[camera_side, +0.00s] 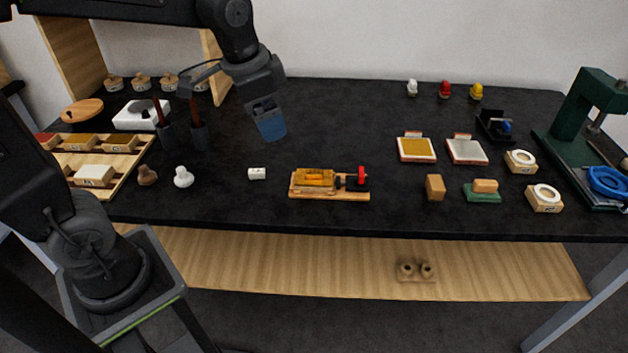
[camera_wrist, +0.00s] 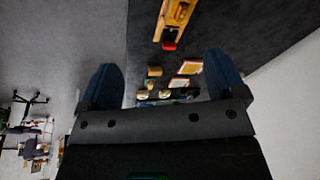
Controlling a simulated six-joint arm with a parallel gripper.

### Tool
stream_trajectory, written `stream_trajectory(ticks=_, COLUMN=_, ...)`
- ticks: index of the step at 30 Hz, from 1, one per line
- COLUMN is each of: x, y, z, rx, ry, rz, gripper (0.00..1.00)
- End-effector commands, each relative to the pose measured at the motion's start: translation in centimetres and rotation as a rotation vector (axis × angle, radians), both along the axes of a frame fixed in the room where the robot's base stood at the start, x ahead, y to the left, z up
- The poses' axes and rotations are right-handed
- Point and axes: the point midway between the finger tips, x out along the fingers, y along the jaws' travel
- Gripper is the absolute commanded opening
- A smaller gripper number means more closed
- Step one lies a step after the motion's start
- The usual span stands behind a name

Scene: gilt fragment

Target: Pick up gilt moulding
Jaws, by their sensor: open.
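A gold-yellow piece, which looks like the gilt moulding (camera_side: 314,177), lies in a wooden clamp holder (camera_side: 345,195) with a red knob at its right end, near the middle of the table. The moulding also shows at the top edge of the wrist view (camera_wrist: 179,12), partly cut off, with the red knob below it. My gripper (camera_side: 269,125), with blue fingers, hangs above the table, behind and left of the holder. In the wrist view my gripper (camera_wrist: 163,82) has its fingers wide apart, with nothing between them.
A small white cylinder (camera_side: 257,173) lies left of the holder. Two dark upright posts stand left of my gripper. A wooden tray (camera_side: 128,165) is at the left. Pads (camera_side: 416,149), small blocks and a green press (camera_side: 580,120) are at the right. The table behind the holder is clear.

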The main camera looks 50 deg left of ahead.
Motion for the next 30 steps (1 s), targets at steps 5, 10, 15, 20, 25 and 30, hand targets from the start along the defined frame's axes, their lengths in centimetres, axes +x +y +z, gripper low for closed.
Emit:
stream_trajectory(ticks=5, x=6.2, y=0.9, z=-3.0, rx=0.033, ry=0.120, rz=-0.171, gripper=0.89)
stream_trajectory(ticks=10, x=10.5, y=1.8, z=-6.5, rx=0.043, ry=0.206, rz=-0.313, gripper=0.89)
stream_trajectory(ticks=15, x=12.6, y=2.2, z=-8.7, rx=0.044, ry=0.250, rz=-0.393, gripper=0.89)
stream_trajectory(ticks=20, x=12.9, y=2.3, z=-10.2, rx=0.044, ry=0.261, rz=-0.413, gripper=0.89)
stream_trajectory(ticks=25, x=12.9, y=2.3, z=-13.4, rx=0.043, ry=0.262, rz=-0.412, gripper=0.89)
stream_trajectory(ticks=30, x=12.9, y=2.3, z=-16.3, rx=0.043, ry=0.261, rz=-0.411, gripper=0.89)
